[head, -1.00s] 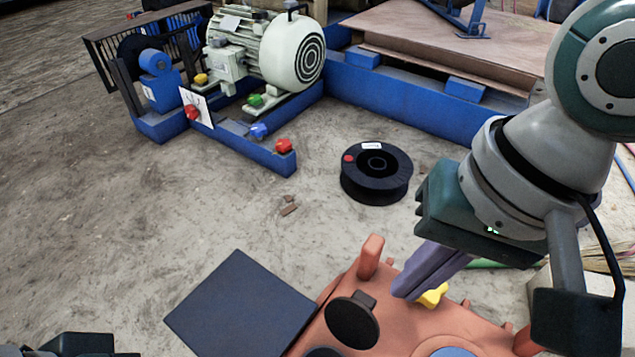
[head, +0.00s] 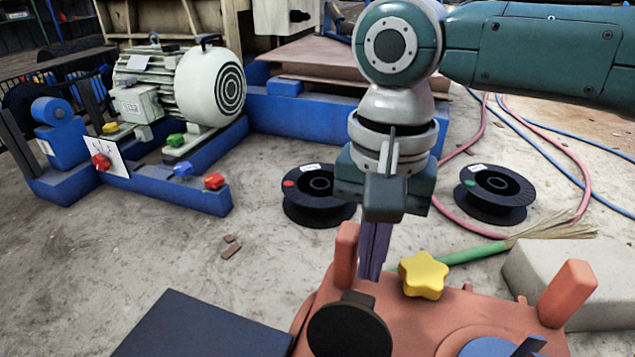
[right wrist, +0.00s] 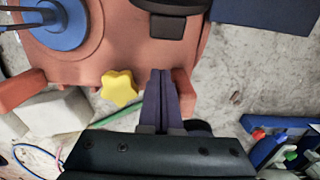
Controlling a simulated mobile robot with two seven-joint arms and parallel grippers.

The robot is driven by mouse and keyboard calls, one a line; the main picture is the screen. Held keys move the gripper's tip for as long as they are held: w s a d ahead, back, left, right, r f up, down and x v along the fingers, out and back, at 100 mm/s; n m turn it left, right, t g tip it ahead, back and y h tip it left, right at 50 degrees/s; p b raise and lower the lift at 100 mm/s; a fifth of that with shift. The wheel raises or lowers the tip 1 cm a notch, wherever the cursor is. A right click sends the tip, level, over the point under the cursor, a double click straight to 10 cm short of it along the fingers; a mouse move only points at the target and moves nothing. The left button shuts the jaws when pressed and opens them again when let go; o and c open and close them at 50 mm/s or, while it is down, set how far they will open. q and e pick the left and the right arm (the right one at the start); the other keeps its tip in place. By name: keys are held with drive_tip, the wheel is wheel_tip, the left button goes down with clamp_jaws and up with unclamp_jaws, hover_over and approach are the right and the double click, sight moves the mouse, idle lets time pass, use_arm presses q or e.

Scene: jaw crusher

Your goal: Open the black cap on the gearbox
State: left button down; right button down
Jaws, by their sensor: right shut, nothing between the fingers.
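The orange-red gearbox (head: 440,310) fills the lower right of the head view. Its round black cap (head: 348,332), with a small square tab (head: 358,298) on the far edge, is cut off by the bottom edge. The cap (right wrist: 172,6) and tab (right wrist: 168,27) also show at the top of the right wrist view. I cannot tell whether the cap is raised. My right gripper (head: 369,278) points down just beyond the tab, its grey-purple fingers together and empty. In the right wrist view its fingertips (right wrist: 160,72) stop short of the tab. My left gripper is not in view.
A yellow star knob (head: 423,275) stands right of my fingers. Orange posts (head: 345,255) rise on both sides. A blue round part (head: 488,347) lies near right. A dark flat panel (head: 200,328) is at left.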

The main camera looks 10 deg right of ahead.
sight(362, 294)
drive_tip(key=shift+s+a+r+b, duration=0.25)
drive_tip(key=shift+s+a+r, duration=0.25)
drive_tip(key=shift+s, duration=0.25)
drive_tip(key=shift+s+a+r+b, duration=0.2)
drive_tip(key=shift+s+a+r, duration=0.25)
drive_tip(key=shift+s, duration=0.3)
drive_tip(key=r+p, duration=0.1)
drive_tip(key=p, duration=0.8)
drive_tip(key=a+r+t+p, duration=0.1)
drive_tip(key=p, duration=0.8)
drive_tip(key=shift+s+h, duration=0.3)
drive_tip(key=shift+s, duration=0.1)
drive_tip(key=shift+s+f+p, duration=0.2)
drive_tip(key=shift+f+p, duration=0.1)
drive_tip(key=shift+p, duration=0.35)
drive_tip(key=shift+s+f, duration=0.1)
drive_tip(key=shift+f, duration=0.05)
